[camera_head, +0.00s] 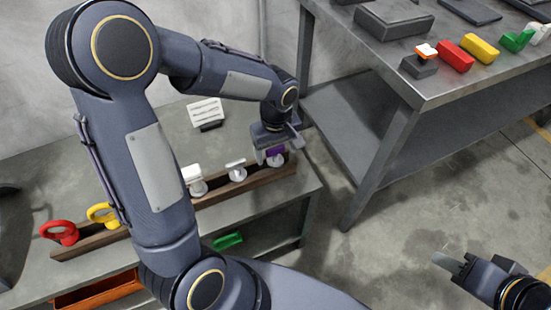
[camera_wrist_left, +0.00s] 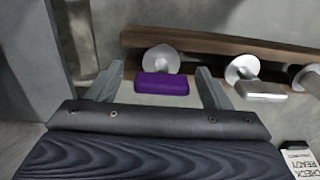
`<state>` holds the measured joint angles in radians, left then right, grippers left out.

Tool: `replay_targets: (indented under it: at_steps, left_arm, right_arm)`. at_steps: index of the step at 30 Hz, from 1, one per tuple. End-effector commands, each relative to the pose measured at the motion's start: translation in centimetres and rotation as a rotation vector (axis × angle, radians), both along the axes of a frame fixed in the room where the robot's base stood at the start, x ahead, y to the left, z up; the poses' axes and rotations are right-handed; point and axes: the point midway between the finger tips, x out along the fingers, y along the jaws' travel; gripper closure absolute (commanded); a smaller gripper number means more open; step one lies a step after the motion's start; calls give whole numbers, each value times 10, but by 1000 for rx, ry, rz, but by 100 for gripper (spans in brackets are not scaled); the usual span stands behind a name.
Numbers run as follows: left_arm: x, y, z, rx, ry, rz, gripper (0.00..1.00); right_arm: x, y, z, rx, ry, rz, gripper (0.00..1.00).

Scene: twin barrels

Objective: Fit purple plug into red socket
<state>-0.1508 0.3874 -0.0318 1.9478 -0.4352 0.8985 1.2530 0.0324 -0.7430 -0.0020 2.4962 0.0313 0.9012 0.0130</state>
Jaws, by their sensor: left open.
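The purple plug (camera_head: 275,151) sits at the right end of the brown rail, in front of a white round mount. It also shows in the left wrist view (camera_wrist_left: 162,84) as a purple bar. My left gripper (camera_head: 278,149) is open, with one finger on each side of the purple plug and visible gaps between. A red block (camera_head: 456,56) lies on the right bench, and a red ring-shaped piece (camera_head: 58,233) is at the rail's left end. I cannot tell which is the red socket. My right gripper (camera_head: 456,262) is empty at the lower right, its opening unclear.
The brown rail (camera_head: 240,192) also carries white-handled pieces and a yellow ring (camera_head: 102,214). An orange tray (camera_head: 97,292) and a green piece (camera_head: 228,240) are below. Yellow (camera_head: 480,49) and green (camera_head: 517,41) blocks lie on the right bench (camera_head: 420,92). Floor separates the benches.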

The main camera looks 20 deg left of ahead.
Motion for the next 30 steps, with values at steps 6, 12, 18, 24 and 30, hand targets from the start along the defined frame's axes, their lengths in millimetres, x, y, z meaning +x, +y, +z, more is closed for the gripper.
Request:
replay_targets:
  at_steps: [6,12,18,24,30]
  left_arm:
    - [-1,1,-31,-1,2,1,27]
    - [-1,1,-30,-1,0,0,27]
    - [-1,1,-30,-1,0,0,52]
    - [-1,1,-30,-1,0,0,78]
    - [-1,1,-29,-1,0,0,78]
  right_arm:
    - [0,0,-13,0,0,0,64]
    - [0,0,-12,0,1,0,64]
    - [0,0,-12,0,1,0,64]
    - [0,0,-12,0,1,0,64]
    - [0,0,-12,0,0,0,64]
